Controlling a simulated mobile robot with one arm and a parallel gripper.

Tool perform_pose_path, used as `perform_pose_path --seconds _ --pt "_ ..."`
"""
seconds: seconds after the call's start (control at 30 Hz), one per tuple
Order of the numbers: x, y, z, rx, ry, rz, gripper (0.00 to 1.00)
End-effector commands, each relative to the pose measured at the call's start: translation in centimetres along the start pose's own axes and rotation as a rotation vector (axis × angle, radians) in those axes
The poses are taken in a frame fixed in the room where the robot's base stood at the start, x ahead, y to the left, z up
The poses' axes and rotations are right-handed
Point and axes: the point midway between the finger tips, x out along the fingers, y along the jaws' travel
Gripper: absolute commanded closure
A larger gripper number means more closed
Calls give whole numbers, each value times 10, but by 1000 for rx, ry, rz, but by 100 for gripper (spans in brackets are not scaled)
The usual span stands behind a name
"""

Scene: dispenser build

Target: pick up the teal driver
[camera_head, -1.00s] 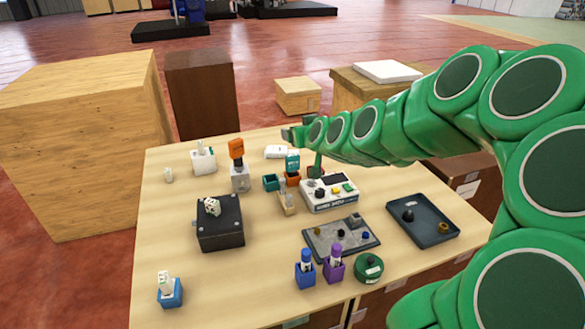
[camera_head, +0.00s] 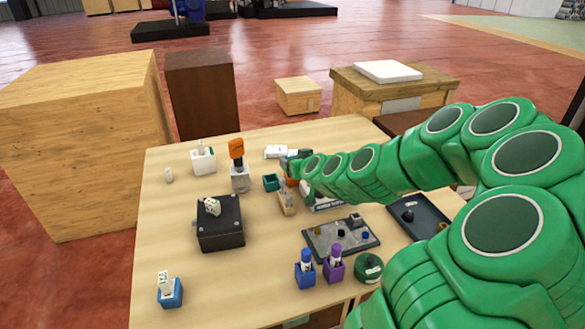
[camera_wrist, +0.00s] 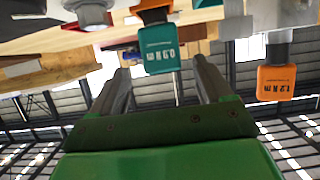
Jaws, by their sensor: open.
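The teal driver (camera_wrist: 160,48) shows in the wrist view, which is upside down. Its teal body carries the marking "0.9 N m", and an orange holder (camera_wrist: 150,5) is at its other end. My gripper (camera_wrist: 161,66) is open, with one finger to each side of the teal body in the picture. Gaps show between the fingers and the driver, and I cannot tell how deep it is between them. In the head view my gripper (camera_head: 291,160) is at the driver's place and hides most of it.
An orange driver (camera_wrist: 276,82) marked "1.2 N m" is close to the right finger in the wrist view; it stands in a grey holder (camera_head: 240,184) in the head view. A teal bin (camera_head: 271,182) and a wooden holder (camera_head: 287,207) are close by. My arm partly covers the white device (camera_head: 325,206).

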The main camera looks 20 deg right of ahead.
Motion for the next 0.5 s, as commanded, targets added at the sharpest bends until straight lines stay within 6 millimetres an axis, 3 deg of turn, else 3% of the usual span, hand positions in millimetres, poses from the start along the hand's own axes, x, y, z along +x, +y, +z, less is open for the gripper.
perform_pose_path --seconds 0.27,0.5 --pt "7 -1 0 2 -2 0 21" --pt "27 -2 -4 1 1 2 21"
